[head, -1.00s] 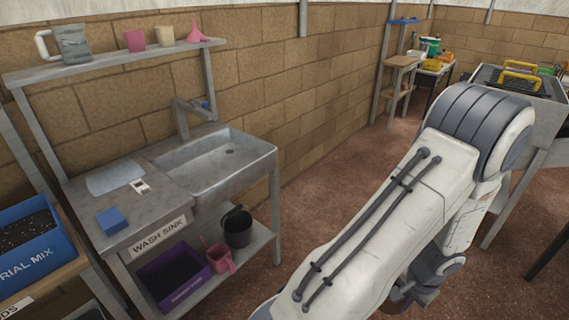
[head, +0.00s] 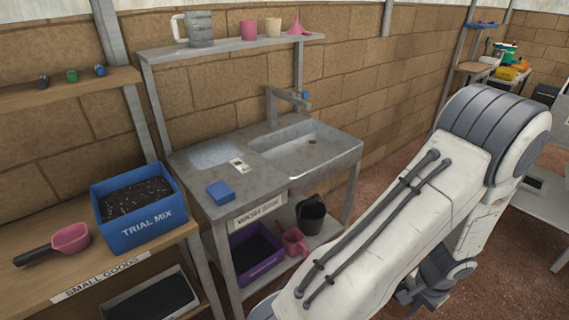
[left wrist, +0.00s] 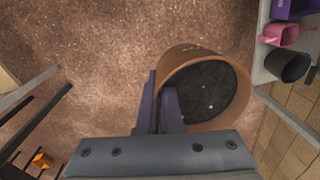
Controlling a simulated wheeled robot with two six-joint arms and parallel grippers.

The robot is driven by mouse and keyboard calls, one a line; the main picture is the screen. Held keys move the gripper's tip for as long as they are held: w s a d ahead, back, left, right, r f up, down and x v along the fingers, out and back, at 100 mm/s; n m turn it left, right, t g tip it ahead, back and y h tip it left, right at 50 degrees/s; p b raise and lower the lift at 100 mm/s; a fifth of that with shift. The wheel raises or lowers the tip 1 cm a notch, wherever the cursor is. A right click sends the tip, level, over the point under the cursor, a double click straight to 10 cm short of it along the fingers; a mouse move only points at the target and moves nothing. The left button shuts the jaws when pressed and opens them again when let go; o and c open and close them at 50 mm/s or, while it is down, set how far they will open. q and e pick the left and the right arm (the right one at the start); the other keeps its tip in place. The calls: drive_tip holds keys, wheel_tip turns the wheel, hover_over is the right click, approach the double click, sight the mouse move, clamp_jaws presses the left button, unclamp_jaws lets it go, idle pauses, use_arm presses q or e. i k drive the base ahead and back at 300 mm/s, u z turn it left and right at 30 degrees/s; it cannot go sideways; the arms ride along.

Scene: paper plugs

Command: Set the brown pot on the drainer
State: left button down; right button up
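The brown pot (left wrist: 196,62) shows in the left wrist view, filled with dark soil. My left gripper (left wrist: 160,100) is shut on its rim, with one finger on each side of the wall. The pot is held above the brown floor. The drainer (head: 255,182), the flat grey top left of the sink basin, shows in the head view. The pot does not show in the head view. My right gripper is not in view.
The sink basin (head: 318,160) has a tap (head: 288,98). A shelf (head: 235,43) above holds a jug, cups and a funnel. Below are a purple crate (head: 255,258), a pink can (head: 294,241) and a black bucket (head: 311,214). A blue bin (head: 141,232) stands left.

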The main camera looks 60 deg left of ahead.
sight(256, 179)
drive_tip(key=u, duration=1.5)
